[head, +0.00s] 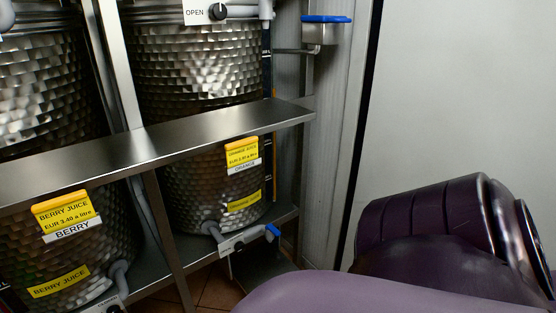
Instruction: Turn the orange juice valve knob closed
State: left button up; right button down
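The orange juice tank (215,180) is a dimpled metal drum on the lower shelf, with a yellow orange juice price label (241,153) above it. At its foot a grey pipe (212,230) leads to a small white plate (232,246) with a dark knob (239,246). The writing on this plate is too small to read. A blue part (272,231) sits just right of the plate. Neither gripper is in view. Purple links of my arm fill the lower right, apart from the valve in the picture.
A metal shelf bar (150,147) crosses in front of the tanks. The berry juice tank (70,245) stands at left. An upper tank (195,65) has a plate reading OPEN with a black knob (217,12). A blue-lidded box (326,30) hangs by the pale wall (460,80).

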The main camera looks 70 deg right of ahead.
aim_at(239, 246)
jog(key=z, duration=1.7)
